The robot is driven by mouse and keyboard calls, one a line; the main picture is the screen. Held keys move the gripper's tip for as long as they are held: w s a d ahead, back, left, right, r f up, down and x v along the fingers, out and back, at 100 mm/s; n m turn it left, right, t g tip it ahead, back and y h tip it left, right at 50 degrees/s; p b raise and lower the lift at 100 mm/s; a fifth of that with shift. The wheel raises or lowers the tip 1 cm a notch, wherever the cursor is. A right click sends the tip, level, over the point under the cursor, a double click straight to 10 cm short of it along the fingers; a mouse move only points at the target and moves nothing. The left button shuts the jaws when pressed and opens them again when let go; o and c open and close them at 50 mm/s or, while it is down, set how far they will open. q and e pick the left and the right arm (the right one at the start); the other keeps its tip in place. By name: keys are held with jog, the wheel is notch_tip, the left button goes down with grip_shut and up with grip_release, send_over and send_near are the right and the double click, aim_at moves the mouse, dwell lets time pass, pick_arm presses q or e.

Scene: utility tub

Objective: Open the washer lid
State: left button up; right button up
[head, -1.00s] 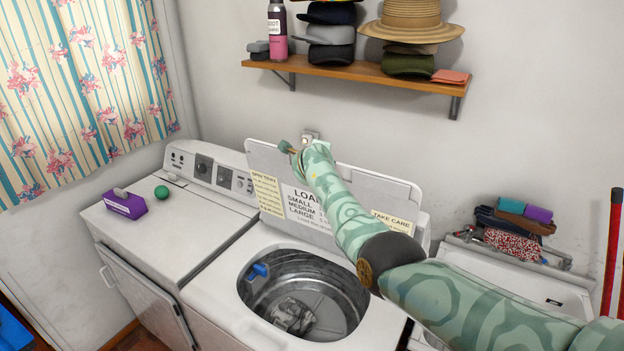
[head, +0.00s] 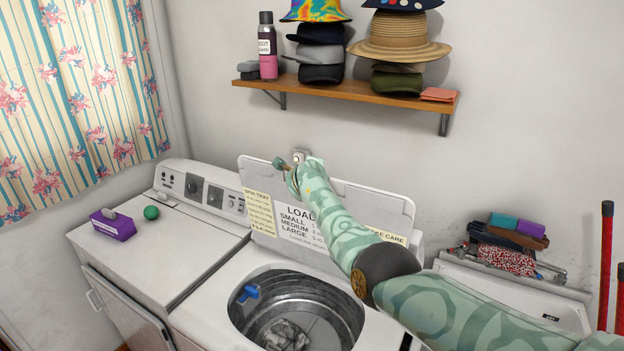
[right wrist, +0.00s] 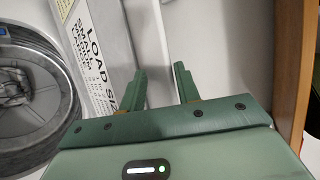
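The washer lid (head: 383,207) stands raised and upright behind the open tub, with printed signs on its inner face; it also shows in the right wrist view (right wrist: 118,28). The washer (head: 205,315) has a metal drum (head: 340,315) with crumpled grey cloth (head: 285,335) inside. My right gripper (head: 284,163) is at the lid's top edge, left of its middle. In the right wrist view its two fingers (right wrist: 160,78) are apart with nothing between them. One finger is close beside the lid's edge; I cannot tell whether it touches. My left gripper is not in view.
A shelf (head: 350,92) with hats and a bottle (head: 267,45) is on the wall above. A dryer-like machine (head: 150,250) with a purple box (head: 113,224) and green ball (head: 151,212) stands left. A sink-like tub (head: 500,285) with folded cloths (head: 505,255) is right.

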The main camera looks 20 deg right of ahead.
jog(key=p+v, duration=0.3)
jog(key=v, duration=1.3)
jog(key=shift+s+d, duration=0.1)
